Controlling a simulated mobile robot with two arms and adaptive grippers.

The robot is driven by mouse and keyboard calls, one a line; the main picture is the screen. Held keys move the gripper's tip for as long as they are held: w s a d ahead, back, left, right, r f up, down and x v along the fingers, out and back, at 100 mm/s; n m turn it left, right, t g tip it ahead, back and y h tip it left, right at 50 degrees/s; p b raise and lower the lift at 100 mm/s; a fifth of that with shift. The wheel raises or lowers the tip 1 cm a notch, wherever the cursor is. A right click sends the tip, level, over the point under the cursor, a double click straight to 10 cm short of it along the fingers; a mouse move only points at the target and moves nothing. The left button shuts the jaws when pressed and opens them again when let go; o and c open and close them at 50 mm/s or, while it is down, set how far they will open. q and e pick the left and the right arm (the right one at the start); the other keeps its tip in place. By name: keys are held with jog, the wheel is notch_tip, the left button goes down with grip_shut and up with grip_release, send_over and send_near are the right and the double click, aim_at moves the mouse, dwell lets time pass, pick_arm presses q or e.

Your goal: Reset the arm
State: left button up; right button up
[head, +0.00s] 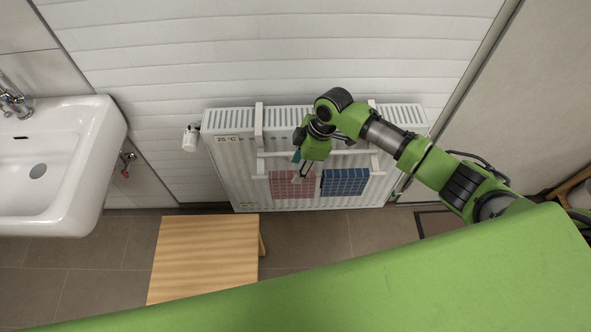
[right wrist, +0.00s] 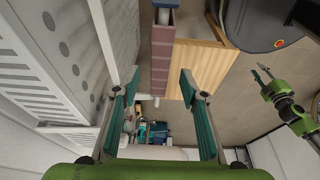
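My right arm reaches in from the right in the head view, and its gripper (head: 301,164) is over the towel rail in front of the radiator, just above the red checked cloth (head: 291,187). In the right wrist view the two fingers of my right gripper (right wrist: 160,82) are spread wide with nothing held between them. A brownish-red strip, likely the red cloth (right wrist: 161,58), shows beyond the fingertips. My left gripper (right wrist: 262,73) is small at the right of that view, over the floor.
The white radiator (head: 231,160) carries a rail with a blue checked cloth (head: 345,182) beside the red one. A wooden stool (head: 205,255) stands in front, left. A white sink (head: 60,165) is at far left. Open tiled floor (head: 308,240) lies right of the stool.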

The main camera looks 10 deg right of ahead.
jog(key=w+v, duration=0.1)
jog(key=v, duration=0.8)
jog(key=s+a+f+m+t, duration=0.1)
jog(key=s+a+f+m, duration=0.15)
jog(key=s, duration=0.35)
jog(key=s+a+f+m, duration=0.2)
jog(key=s+a, duration=0.2)
jog(key=s, duration=0.3)
jog(key=s+d+m+t+h, duration=0.2)
jog(key=s+d+m+h, duration=0.1)
jog(key=s+d+m, duration=0.8)
jog(key=s+f+n+g, duration=0.1)
jog(key=s+f, duration=0.1)
jog(key=f, duration=1.1)
jog(key=s+f+n+g, duration=0.1)
jog(key=s+f, duration=0.1)
jog(key=f, duration=1)
jog(key=s+d+f, duration=0.2)
jog(key=s+f, duration=0.6)
jog(key=s+d+f, duration=0.2)
jog(key=s+f, duration=0.7)
jog(key=shift+g, duration=0.4)
